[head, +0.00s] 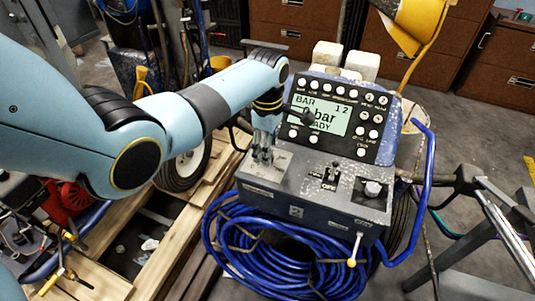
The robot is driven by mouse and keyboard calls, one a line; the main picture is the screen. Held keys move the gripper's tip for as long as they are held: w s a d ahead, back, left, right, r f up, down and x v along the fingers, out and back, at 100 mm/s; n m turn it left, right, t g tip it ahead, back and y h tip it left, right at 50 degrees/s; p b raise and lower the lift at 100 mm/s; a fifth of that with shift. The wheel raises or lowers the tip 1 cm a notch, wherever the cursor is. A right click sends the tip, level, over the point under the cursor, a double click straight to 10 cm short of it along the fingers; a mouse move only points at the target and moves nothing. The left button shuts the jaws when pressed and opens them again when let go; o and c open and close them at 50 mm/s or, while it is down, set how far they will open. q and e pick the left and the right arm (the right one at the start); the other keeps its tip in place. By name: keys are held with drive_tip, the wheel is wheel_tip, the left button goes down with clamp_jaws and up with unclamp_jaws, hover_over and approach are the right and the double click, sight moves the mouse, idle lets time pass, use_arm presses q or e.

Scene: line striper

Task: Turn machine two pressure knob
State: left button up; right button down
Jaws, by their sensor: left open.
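The striping machine's control box (320,205) stands at the centre, with a "2" label on its front. A lit display (322,113) reads BAR, 12, bar and READY. A grey knob (373,188) sits at the right of the lower panel, right of an OFF switch (330,181). I cannot tell from its markings whether it is the pressure knob. A small dark round thing (308,117) covers part of the display. My left gripper (262,156) is open and points down over the panel's left part, left of the grey knob. My right gripper is out of view.
A coiled blue hose (240,255) hangs below the box, and a blue tube handle (426,190) rises at its right. Wooden pallet boards (100,278) lie at the left. A grey metal frame (490,205) stands at the right. Brown cabinets (290,28) line the back.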

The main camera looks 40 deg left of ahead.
use_arm(q)
drive_tip(key=shift+f, duration=1.2)
clamp_jaws()
